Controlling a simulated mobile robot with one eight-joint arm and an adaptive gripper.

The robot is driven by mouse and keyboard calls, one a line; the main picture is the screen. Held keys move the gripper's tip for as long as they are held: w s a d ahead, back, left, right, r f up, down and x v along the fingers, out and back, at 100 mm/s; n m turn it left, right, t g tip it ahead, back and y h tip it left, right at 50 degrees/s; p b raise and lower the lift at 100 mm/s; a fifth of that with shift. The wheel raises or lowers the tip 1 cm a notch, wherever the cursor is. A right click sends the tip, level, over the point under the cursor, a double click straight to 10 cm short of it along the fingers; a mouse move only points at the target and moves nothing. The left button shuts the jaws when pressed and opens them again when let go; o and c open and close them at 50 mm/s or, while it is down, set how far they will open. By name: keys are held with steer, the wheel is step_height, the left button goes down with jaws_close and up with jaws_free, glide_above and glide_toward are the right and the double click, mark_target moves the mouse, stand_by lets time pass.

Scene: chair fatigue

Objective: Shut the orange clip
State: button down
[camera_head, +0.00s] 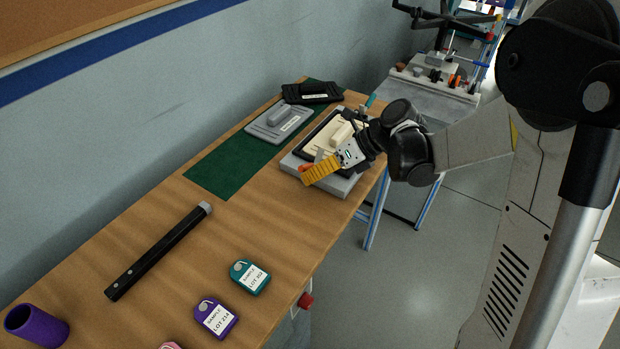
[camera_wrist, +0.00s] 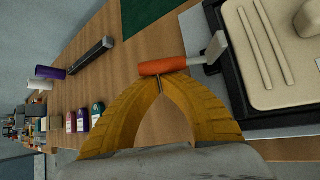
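The orange clip (camera_wrist: 163,66) shows in the wrist view as an orange handle on a grey metal lever at the edge of a black-framed fixture with a beige pad (camera_wrist: 262,50). The handle sticks out sideways over the wood. My gripper (camera_wrist: 160,82) has its yellow fingertips together, right at the handle's near side. I see nothing between them; whether they touch the handle I cannot tell. In the head view my gripper (camera_head: 306,178) is over the front left corner of the fixture's grey base (camera_head: 340,187) and hides much of the clip.
A green mat (camera_head: 225,168) carries a grey pad (camera_head: 280,123) and a black pad (camera_head: 312,92). A black bar (camera_head: 158,252), a purple cup (camera_head: 37,326), a teal tag (camera_head: 250,277) and a purple tag (camera_head: 215,317) lie nearer. Bare wood separates them from the fixture. A wall runs behind.

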mark_target(309, 167)
steer(key=shift+w+d+r+p, duration=0.15)
steer(key=shift+r+p, duration=0.1)
steer(key=shift+r, duration=0.2)
steer(key=shift+w+r+p, duration=0.1)
steer(key=shift+r+p, duration=0.1)
steer(key=shift+r, duration=0.2)
steer(key=shift+w+d+r+p, duration=0.3)
steer(key=shift+w+r+p, duration=0.1)
steer(key=shift+r, duration=0.15)
steer(key=shift+w+d+r+p, duration=0.5)
steer(key=shift+w+d+r, duration=0.3)
steer(key=shift+w, duration=0.15)
steer(key=shift+w+d+r, duration=0.15)
steer(key=shift+w+r, duration=0.05)
steer(key=shift+w, duration=0.05)
steer(key=shift+d, duration=0.15)
